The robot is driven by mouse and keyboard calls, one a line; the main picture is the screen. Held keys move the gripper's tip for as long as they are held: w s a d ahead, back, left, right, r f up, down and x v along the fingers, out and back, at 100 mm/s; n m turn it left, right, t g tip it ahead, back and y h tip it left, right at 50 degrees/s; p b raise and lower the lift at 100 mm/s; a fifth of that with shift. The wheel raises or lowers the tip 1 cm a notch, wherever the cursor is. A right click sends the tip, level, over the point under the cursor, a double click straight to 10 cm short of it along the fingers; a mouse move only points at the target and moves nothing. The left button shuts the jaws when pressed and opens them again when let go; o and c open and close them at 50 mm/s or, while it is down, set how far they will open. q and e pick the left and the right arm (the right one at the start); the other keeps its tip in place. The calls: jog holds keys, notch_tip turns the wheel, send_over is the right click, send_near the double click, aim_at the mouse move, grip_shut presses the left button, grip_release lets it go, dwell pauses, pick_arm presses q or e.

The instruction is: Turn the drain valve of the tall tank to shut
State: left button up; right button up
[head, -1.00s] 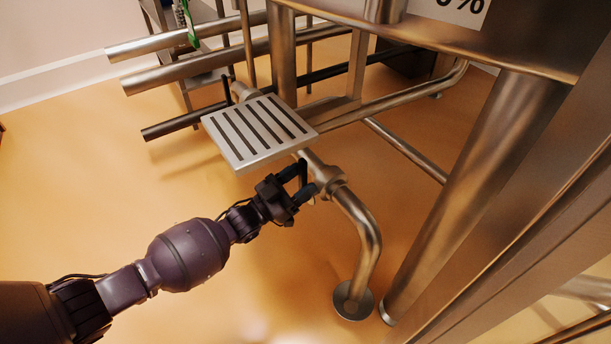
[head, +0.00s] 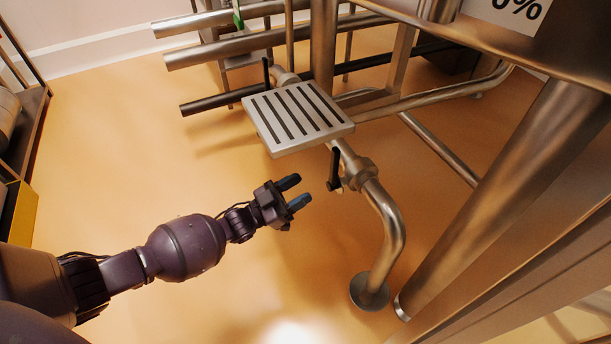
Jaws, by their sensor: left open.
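I cannot tell from this whether the valve is shut. My left gripper (head: 300,192) is open and empty, its two fingers pointing right toward the lever. A visible gap separates the fingertips from the lever. The tall tank's lower parts and a thick leg (head: 490,190) fill the right side. My right gripper is not in view.
The slotted plate (head: 298,117) is above and left of the valve. Several horizontal pipes (head: 215,55) run behind it, with another black lever (head: 266,74) nearby. A shelf unit (head: 28,135) stands at far left. The orange floor around my left arm is clear.

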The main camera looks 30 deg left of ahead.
pick_arm(q)
jog(key=s+a+r+n+g+y+p, duration=0.1)
jog(key=s+r+y+p, duration=0.4)
jog(key=s, duration=0.8)
jog(key=s+a+r+n+g+y+p, duration=0.1)
jog(key=s+r+n+g+y+p, duration=0.2)
jog(key=s+p, duration=0.6)
jog(key=s+a+r+n+g+y+p, duration=0.2)
jog(key=s+r+n+y+p, duration=0.2)
jog(key=s, duration=1.3)
notch_tip(320, 180, up, 4)
jog(key=y+p, duration=0.2)
jog(key=p, duration=0.1)
jog(key=shift+s+y, duration=0.3)
jog(key=shift+s, duration=0.05)
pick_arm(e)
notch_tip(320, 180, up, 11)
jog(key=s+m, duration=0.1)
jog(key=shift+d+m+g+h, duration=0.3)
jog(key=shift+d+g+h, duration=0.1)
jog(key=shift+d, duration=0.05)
